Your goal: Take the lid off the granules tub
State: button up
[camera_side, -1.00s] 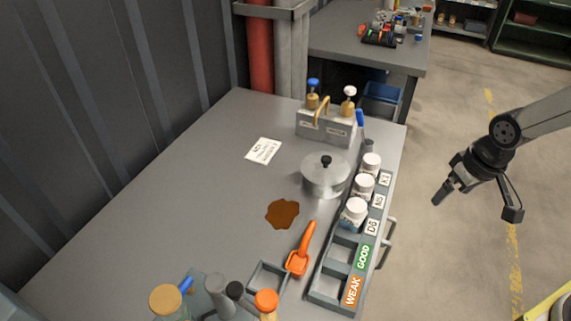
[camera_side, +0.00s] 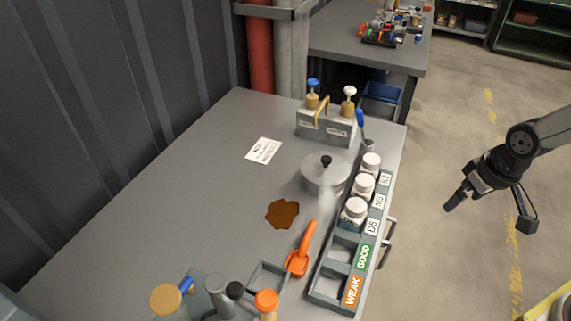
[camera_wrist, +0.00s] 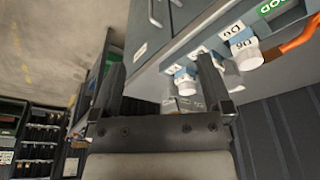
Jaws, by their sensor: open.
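A round silver-grey tub (camera_side: 325,180) stands on the grey bench, and I take it to be the granules tub. Its flat lid (camera_side: 325,165) with a black knob (camera_side: 326,160) sits on top. A faint pale haze shows at the tub's front. My gripper (camera_side: 453,203) is open and empty, out to the right beyond the bench edge, well apart from the tub. In the wrist view my gripper (camera_wrist: 163,75) shows two spread fingers with nothing held. I cannot clearly make out the tub there.
A rack (camera_side: 338,275) along the bench's right edge holds white-capped jars (camera_side: 354,212) close beside the tub. An orange scoop (camera_side: 302,255) and a brown spill (camera_side: 282,214) lie nearer the front. A valve block (camera_side: 325,125) stands behind. Bench left of the tub is mostly clear.

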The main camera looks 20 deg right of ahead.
dwell(0.3)
jog(key=shift+c, duration=1.2)
jog(key=m+g, duration=0.3)
jog(key=m, duration=1)
send_over(327, 158)
jog(key=shift+s+d+f, duration=0.2)
jog(key=shift+d+f, duration=0.1)
jog(key=shift+f, duration=0.05)
jog(key=shift+w+a+f+m, duration=0.1)
jog(key=shift+w+a+m, duration=0.2)
jog(key=shift+a, duration=0.1)
jog(key=shift+s+f, duration=0.1)
jog(key=shift+f, duration=3.8)
